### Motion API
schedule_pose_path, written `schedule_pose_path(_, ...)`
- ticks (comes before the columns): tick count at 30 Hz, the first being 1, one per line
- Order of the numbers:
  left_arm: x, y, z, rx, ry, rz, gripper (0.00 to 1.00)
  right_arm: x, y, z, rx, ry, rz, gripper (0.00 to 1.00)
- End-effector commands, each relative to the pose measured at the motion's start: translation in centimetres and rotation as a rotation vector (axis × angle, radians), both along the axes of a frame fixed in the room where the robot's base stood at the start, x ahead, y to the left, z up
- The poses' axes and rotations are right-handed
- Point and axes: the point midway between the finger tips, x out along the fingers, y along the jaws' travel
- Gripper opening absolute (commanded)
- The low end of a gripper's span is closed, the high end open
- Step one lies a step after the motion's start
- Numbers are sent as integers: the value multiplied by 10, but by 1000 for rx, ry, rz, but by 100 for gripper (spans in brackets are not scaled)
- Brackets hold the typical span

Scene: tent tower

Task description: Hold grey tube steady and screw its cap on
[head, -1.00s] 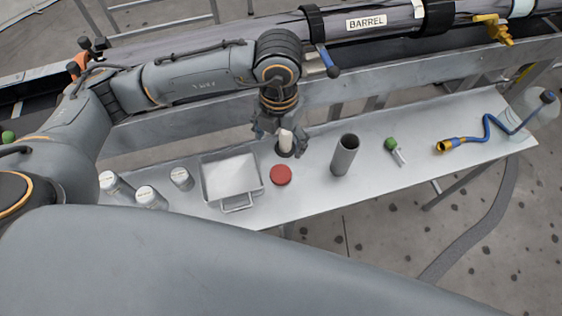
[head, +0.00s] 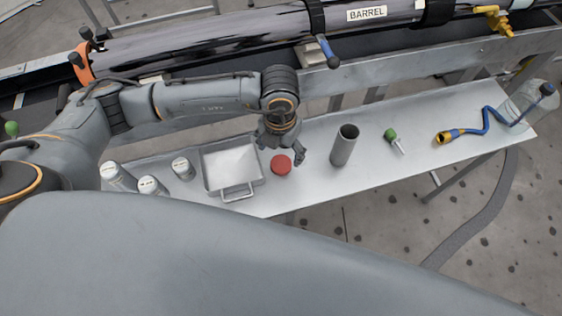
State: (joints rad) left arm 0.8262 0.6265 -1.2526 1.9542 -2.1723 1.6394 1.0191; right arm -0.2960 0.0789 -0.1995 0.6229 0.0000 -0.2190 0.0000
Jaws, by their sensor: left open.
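The grey tube (head: 344,148) stands upright and open at the top on the metal bench. A red round cap (head: 281,165) lies on the bench to its left. My left gripper (head: 281,152) is open just above and behind the cap, with fingers spread to either side of it. I cannot tell whether they touch it. The cap is apart from the tube. My right gripper is not in view, and nothing holds the tube.
A metal tray (head: 231,169) with a handle lies left of the cap, and white-lidded containers (head: 182,168) stand farther left. Right of the tube are a green-topped item (head: 392,138) and a blue hose (head: 487,121) by a clear jug (head: 520,106). The labelled barrel (head: 367,13) runs behind.

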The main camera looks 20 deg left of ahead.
Motion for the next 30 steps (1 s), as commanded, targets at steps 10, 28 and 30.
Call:
schedule_pose_path(10, -1, -2, -24, 2, 5, 0, 79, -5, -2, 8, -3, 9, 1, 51)
schedule_pose_path(28, 0, -3, -51, -2, 0, 0, 75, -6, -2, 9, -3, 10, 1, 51)
schedule_pose_path(30, 0, -3, -51, -2, 0, 0, 60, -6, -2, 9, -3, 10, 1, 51)
